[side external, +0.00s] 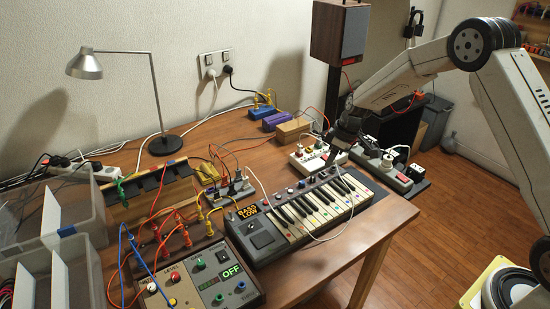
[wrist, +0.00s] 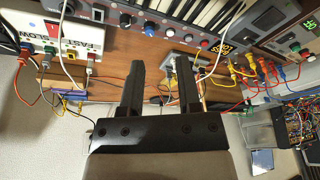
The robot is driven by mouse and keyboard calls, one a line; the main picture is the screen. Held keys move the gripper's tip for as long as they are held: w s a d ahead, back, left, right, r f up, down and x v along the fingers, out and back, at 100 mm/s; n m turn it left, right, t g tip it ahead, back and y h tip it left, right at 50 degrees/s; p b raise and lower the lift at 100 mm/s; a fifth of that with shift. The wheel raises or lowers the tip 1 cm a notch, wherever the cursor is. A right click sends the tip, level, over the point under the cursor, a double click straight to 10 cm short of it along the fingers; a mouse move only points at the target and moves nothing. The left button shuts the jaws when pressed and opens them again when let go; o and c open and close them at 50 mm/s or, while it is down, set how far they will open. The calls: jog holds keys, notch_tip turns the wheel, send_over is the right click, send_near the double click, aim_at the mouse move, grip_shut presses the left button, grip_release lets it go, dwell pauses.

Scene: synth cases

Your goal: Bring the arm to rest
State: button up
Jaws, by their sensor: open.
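My gripper (wrist: 161,72) is open, with its two dark fingers apart and nothing visible between them in the wrist view. In the side view my arm reaches in from the right, and my gripper (side external: 343,133) is low at the back right part of the wooden table (side external: 395,213), behind the small keyboard (side external: 318,210). It overlaps a white box with switches (side external: 312,158) in this view; I cannot tell whether they touch. The keyboard also shows at the top of the wrist view (wrist: 204,18).
A control box with an OFF display (side external: 205,270) and several patch cables crowd the left and front. A speaker (side external: 339,35) rises behind my gripper. The floor at right is mostly open.

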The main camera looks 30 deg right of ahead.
jog(key=s+a+r+m, duration=0.2)
jog(key=s, duration=0.6)
jog(key=s+a+r+m+h, duration=0.1)
jog(key=s+a+r+m, duration=0.1)
jog(key=s, duration=0.7)
jog(key=s+a+r+m+h, duration=0.1)
jog(key=s+a+r+m, duration=0.1)
jog(key=s, duration=0.6)
jog(key=shift+s+a+r, duration=0.15)
jog(key=shift+a+r, duration=0.4)
jog(key=shift+a, duration=0.2)
